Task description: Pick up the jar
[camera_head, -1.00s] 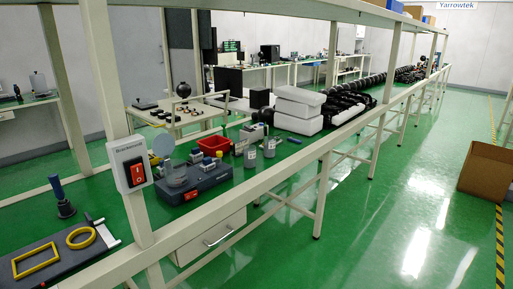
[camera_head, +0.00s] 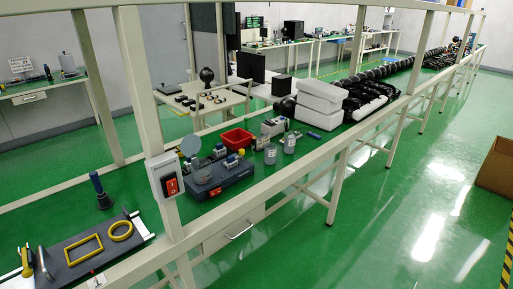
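Two small grey jar-like containers with pale labels stand upright on the green-topped bench, right of the dark blue device. The nearer jar (camera_head: 270,155) is on the left, and the other jar (camera_head: 290,145) is just behind it to the right. They look alike, and I cannot tell which one the task names. Neither of my grippers shows in the head view.
The dark blue device (camera_head: 232,178) and a red bin (camera_head: 237,138) are left of the jars. White foam blocks (camera_head: 320,101) lie behind right. A bench post with a red switch (camera_head: 170,185) and the front rail (camera_head: 300,157) cross the view.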

